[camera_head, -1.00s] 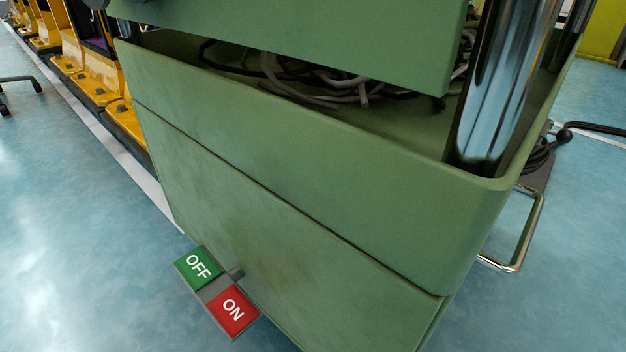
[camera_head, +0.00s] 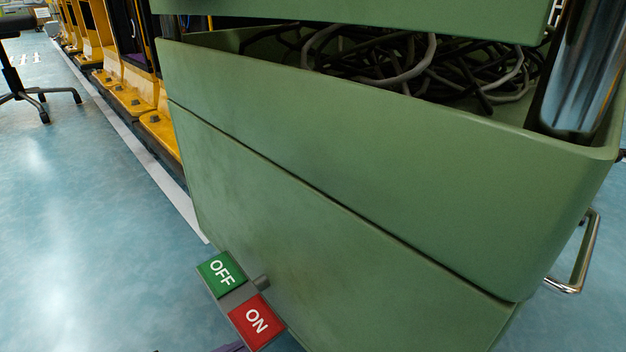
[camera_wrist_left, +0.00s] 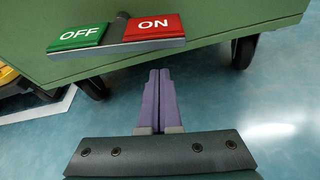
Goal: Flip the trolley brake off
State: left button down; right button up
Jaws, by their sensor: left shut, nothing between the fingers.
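The trolley (camera_head: 330,190) is a green cabinet that fills much of the head view. Its brake pedal sits low on the near side, with a green OFF plate (camera_head: 221,273) and a red ON plate (camera_head: 256,321) on a grey bar. In the left wrist view the OFF plate (camera_wrist_left: 79,36) is at upper left and the ON plate (camera_wrist_left: 152,27) is to its right. My left gripper (camera_wrist_left: 160,76) is shut and empty, its purple fingers pointing toward the trolley base below the ON plate in that picture. I see no contact with the pedal. My right gripper is not in view.
Dark cables (camera_head: 430,62) lie in the trolley's open upper tray. A metal handle (camera_head: 578,258) sticks out at its right. Yellow units (camera_head: 130,95) line the back left, with a chair base (camera_head: 42,98) nearby. The blue floor (camera_head: 90,220) left of the trolley is clear.

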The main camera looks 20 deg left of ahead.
aim_at(241, 338)
pick_arm(q)
jog(key=r, duration=0.3)
jog(key=shift+s+d+r, duration=0.15)
jog(key=shift+s+d, duration=0.15)
jog(key=r+n+p, duration=0.1)
jog(key=r+n+h+p, duration=0.1)
jog(key=shift+s+d+n+g+h, duration=0.1)
jog(key=shift+d+n+g+h, duration=0.2)
jog(key=shift+n+g, duration=0.1)
